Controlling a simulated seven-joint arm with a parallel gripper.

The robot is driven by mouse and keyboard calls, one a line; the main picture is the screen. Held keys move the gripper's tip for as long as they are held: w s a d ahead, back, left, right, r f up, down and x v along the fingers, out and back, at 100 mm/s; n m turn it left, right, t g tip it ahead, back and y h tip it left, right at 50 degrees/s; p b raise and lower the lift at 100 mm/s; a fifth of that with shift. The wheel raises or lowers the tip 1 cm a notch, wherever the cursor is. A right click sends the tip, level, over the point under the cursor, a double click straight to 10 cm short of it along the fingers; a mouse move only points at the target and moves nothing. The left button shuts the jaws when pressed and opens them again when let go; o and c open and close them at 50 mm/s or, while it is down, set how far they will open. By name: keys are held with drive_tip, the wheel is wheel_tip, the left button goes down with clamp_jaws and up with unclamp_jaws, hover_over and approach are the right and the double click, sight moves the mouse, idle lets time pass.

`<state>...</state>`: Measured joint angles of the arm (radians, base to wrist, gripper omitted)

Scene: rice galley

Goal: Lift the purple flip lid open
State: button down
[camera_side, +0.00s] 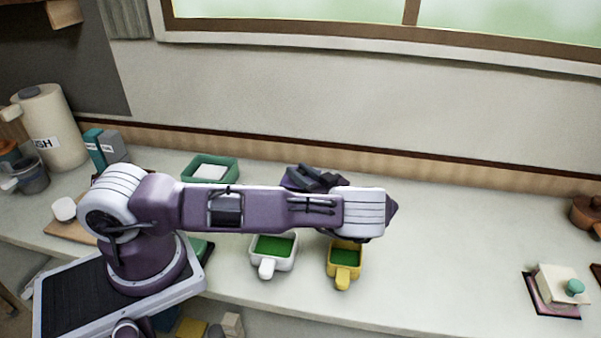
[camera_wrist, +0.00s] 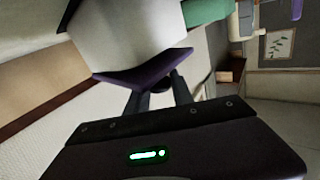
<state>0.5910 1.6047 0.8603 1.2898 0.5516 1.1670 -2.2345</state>
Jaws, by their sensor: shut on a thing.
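In the wrist view, the purple lid (camera_wrist: 150,68) shows as a flat plate against a white box-like body (camera_wrist: 125,35). My gripper (camera_wrist: 160,88) is shut on the lid's near edge, with its two dark fingers reaching up to it. The lid's hinge and exact angle cannot be told. In the side view, a dark purple and grey shape (camera_side: 312,178) shows behind my arm. I cannot tell there which part is gripper and which is lid. My arm hides the white body in that view.
A white scoop (camera_side: 288,262) and a yellow scoop (camera_side: 344,272), both with green inside, stand in front of my arm. A green tray (camera_side: 232,170) is behind it. A labelled canister (camera_side: 50,120) stands left. The counter right of the yellow scoop is clear up to a block with a teal knob (camera_side: 574,287).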

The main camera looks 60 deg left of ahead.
drive_tip(key=shift+r, duration=0.15)
drive_tip(key=r+m+h, duration=0.1)
drive_tip(key=w+a+r+m+h, duration=0.1)
drive_tip(key=shift+w+a+m+h, duration=0.2)
drive_tip(key=shift+m+h, duration=0.1)
drive_tip(key=shift+m, duration=0.1)
drive_tip(key=shift+w+a+r+m+g+h, duration=0.55)
drive_tip(key=shift+w+a+m+h, duration=0.25)
drive_tip(key=shift+m+h, duration=0.2)
drive_tip(key=shift+w+a+r+m+g+h, duration=0.15)
drive_tip(key=shift+w+a+m+g+h, duration=0.15)
drive_tip(key=shift+w+a+m+h, duration=0.25)
drive_tip(key=shift+w+a+r+m+g+h, duration=0.15)
drive_tip(key=shift+w+a+m+g+h, duration=0.2)
drive_tip(key=shift+h, duration=0.3)
drive_tip(key=shift+w+a+f+m+g+h, duration=0.15)
drive_tip(key=shift+w+a+m+g+h, duration=0.5)
drive_tip(key=shift+a+m+h, duration=0.2)
drive_tip(key=shift+w, duration=0.1)
drive_tip(key=c, duration=1.1)
unclamp_jaws()
drive_tip(key=shift+d, duration=0.1)
